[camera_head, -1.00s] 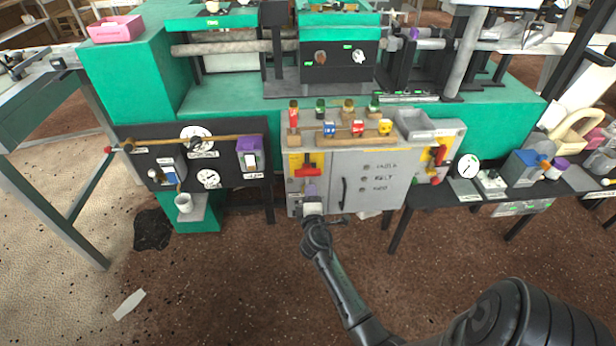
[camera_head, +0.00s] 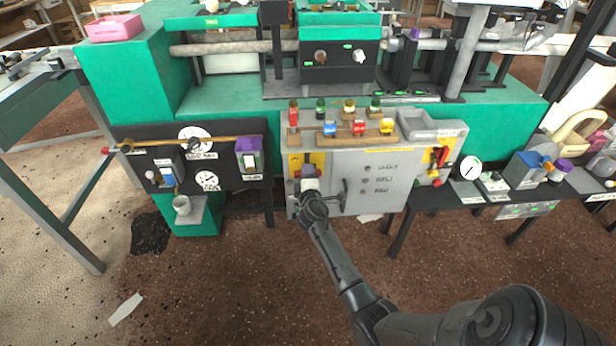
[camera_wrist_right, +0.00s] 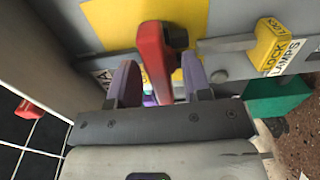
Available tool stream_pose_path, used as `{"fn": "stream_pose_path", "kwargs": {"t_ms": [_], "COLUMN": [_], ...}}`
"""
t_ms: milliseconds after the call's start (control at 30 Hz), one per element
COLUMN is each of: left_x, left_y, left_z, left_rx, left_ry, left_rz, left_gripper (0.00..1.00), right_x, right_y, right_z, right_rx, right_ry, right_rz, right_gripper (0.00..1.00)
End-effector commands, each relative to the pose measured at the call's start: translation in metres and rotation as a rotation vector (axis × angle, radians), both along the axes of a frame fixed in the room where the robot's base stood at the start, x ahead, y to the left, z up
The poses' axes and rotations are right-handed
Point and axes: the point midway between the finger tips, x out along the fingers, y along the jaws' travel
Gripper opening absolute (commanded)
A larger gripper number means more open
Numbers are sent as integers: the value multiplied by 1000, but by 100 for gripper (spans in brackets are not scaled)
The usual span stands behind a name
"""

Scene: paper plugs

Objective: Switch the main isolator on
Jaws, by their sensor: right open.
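The isolator has a red handle on a yellow plate (camera_head: 294,161) at the left side of the grey cabinet (camera_head: 340,165). My right gripper (camera_head: 309,172) is in front of it and hides most of the handle in the head view. In the right wrist view the red handle (camera_wrist_right: 152,50) stands between the two purple-grey fingers of the open right gripper (camera_wrist_right: 160,78), with space on both sides. I cannot tell whether a finger touches it. My left gripper is in neither view.
A yellow lock tag (camera_wrist_right: 272,46) sits just right of the handle. A second red handle (camera_head: 440,157) on yellow is at the cabinet's right side. A black door handle (camera_head: 344,193) is right of my gripper. Blocks and pegs stand on wooden racks (camera_head: 345,140) on top.

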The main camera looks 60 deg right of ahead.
Motion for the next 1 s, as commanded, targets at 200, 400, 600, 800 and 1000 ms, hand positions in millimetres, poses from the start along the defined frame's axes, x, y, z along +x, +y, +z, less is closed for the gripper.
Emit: {"fn": "stream_pose_path", "kwargs": {"t_ms": [200,400,600,800,1000], "left_x": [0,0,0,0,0], "left_y": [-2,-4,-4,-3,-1], "left_z": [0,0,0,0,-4], "left_rx": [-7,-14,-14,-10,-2], "left_ry": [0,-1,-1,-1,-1], "left_rz": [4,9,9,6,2], "left_gripper": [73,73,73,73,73], "right_x": [0,0,0,0,0], "right_y": [0,0,0,0,0], "right_z": [0,0,0,0,-1], "right_rx": [0,0,0,2,31], "right_ry": [0,0,0,-2,-43], "right_rz": [0,0,0,0,0], "right_gripper": [30,11,0,0,0]}}
